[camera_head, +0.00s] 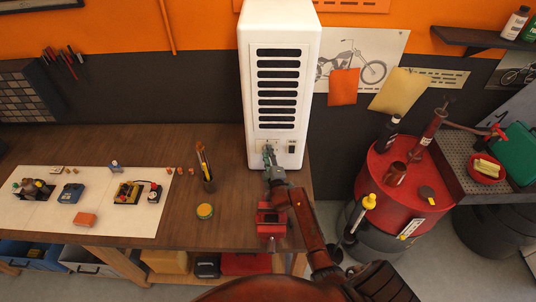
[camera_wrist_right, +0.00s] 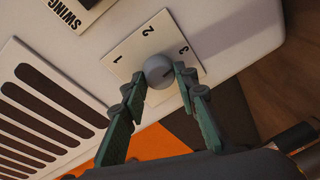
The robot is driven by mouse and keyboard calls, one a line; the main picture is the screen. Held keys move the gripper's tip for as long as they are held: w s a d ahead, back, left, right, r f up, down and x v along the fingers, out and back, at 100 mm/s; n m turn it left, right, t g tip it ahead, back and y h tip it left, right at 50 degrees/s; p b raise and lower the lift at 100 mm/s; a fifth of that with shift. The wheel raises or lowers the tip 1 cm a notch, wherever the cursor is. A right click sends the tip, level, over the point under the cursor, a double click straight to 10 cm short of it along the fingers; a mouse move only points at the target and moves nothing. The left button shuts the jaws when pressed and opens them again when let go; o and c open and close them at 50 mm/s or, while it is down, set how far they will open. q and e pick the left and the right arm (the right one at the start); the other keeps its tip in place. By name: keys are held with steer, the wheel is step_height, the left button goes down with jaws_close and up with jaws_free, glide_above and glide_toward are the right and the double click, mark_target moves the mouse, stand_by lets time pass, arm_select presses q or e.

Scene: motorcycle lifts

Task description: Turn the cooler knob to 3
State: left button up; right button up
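The cooler (camera_head: 279,90) is a tall white unit with dark vent slots, standing at the back of the workbench. Its grey round knob (camera_wrist_right: 158,72) sits on a pale plate (camera_wrist_right: 136,46) marked 1, 2 and 3. A short dark mark on the knob points to the right in the wrist view, roughly on the side of the 3. My right gripper (camera_wrist_right: 160,76) has its green-grey fingers on both sides of the knob and looks closed on it. In the head view my right gripper (camera_head: 269,151) hides the knob. My left gripper is not in view.
On the workbench (camera_head: 190,228) are a brush cup (camera_head: 207,181), a round tin (camera_head: 205,210), a red vise-like tool (camera_head: 270,222) under my right arm, and a pale mat (camera_head: 60,215) with parts. A red drum (camera_head: 390,205) stands to the right.

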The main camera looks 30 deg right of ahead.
steer(key=o, duration=0.4)
steer(key=v, duration=1.2)
